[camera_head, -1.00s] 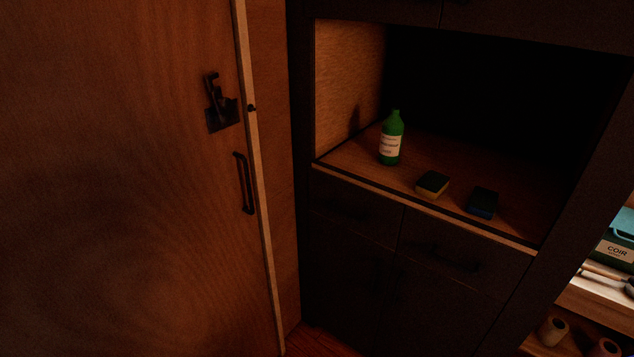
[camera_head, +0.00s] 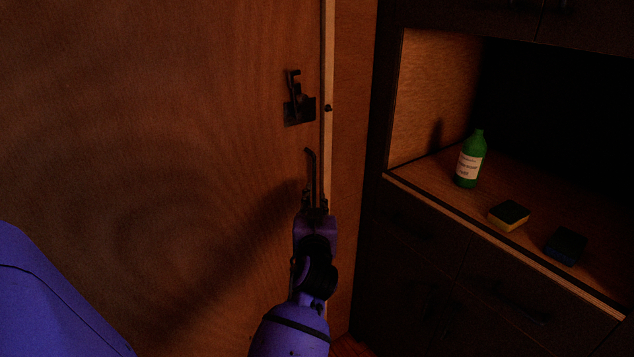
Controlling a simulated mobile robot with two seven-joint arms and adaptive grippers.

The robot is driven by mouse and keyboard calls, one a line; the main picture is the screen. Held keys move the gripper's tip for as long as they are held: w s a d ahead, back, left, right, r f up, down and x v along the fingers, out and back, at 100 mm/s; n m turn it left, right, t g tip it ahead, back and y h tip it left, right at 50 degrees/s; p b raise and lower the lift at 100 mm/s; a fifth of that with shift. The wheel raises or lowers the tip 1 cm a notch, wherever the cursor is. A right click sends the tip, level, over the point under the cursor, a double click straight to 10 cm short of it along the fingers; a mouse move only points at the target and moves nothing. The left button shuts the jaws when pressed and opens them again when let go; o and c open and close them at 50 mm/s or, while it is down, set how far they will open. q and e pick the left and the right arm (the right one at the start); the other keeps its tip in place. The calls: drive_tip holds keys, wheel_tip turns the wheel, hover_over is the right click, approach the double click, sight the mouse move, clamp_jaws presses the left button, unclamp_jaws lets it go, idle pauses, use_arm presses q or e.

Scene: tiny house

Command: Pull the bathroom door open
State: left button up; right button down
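The brown wooden bathroom door (camera_head: 160,120) fills the left of the head view. It looks shut against its light frame strip (camera_head: 328,60). A dark latch plate (camera_head: 298,105) sits near its right edge. My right gripper is not in view.
A dark cabinet stands right of the door, its open shelf (camera_head: 430,185) holding a green bottle (camera_head: 468,160), a yellow and dark sponge (camera_head: 509,215) and a dark blue sponge (camera_head: 566,246). Shut drawers lie below. A narrow wood panel (camera_head: 352,150) separates door and cabinet.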

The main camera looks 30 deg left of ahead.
sight(314, 181)
use_arm(q)
drive_tip(key=x, duration=0.2)
drive_tip(key=r+x, duration=0.1)
drive_tip(key=x, duration=0.4)
drive_tip(key=shift+s+a+r+p, duration=0.1)
drive_tip(key=shift+r+p, duration=0.2)
drive_tip(key=shift+w+a+f, duration=0.1)
drive_tip(key=shift+w+a, duration=0.3)
drive_tip(key=shift+w, duration=0.2)
clamp_jaws()
